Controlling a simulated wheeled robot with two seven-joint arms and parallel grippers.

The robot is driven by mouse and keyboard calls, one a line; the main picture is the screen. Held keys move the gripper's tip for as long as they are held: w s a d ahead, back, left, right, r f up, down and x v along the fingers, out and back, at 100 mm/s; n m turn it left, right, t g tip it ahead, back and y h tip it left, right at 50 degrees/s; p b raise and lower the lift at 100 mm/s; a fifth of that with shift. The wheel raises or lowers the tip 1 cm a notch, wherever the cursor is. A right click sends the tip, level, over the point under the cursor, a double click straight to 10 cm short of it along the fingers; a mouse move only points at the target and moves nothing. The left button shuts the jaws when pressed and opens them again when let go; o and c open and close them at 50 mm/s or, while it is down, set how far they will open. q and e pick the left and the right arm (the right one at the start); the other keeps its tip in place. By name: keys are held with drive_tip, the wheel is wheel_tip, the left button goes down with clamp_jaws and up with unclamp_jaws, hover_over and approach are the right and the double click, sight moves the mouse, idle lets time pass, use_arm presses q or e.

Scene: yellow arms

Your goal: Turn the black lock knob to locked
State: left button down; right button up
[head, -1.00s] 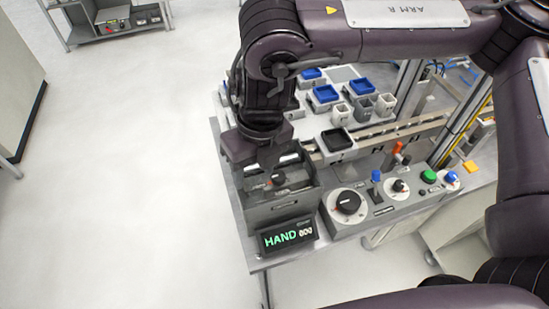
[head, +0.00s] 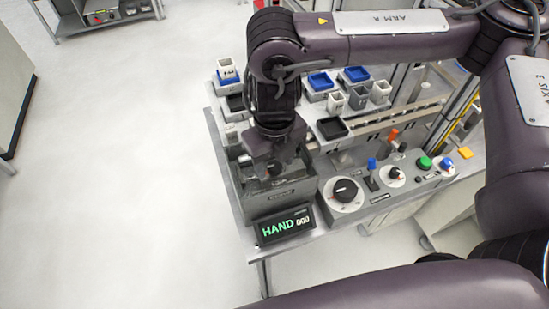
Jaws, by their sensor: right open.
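My right gripper (head: 267,163) reaches down into the open top of a grey box (head: 282,197) at the table's left end. Its jaws are open. A small black knob with a reddish mark (head: 275,170) is inside the box, mostly hidden by the gripper; contact cannot be told. On the grey panel to the right are a large black knob on a white dial (head: 345,190) and a smaller black knob on a white dial (head: 393,174). Their labels are too small to read. My left gripper is not in view.
A display reading HAND (head: 285,226) stands before the box. A blue-topped lever (head: 372,164), a green button (head: 424,163) and a blue knob (head: 446,163) are on the panel. Blue trays and grey cups stand behind. Open floor lies left.

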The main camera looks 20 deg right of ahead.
drive_tip(key=c, duration=1)
drive_tip(key=shift+o, duration=0.2)
drive_tip(key=shift+n, duration=0.4)
drive_tip(key=n, duration=0.3)
drive_tip(key=shift+n+p, duration=0.35)
drive_tip(key=shift+n, duration=0.05)
drive_tip(key=n, duration=0.4)
drive_tip(key=shift+n, duration=0.3)
drive_tip(key=n, duration=0.8)
drive_tip(key=shift+n, duration=0.3)
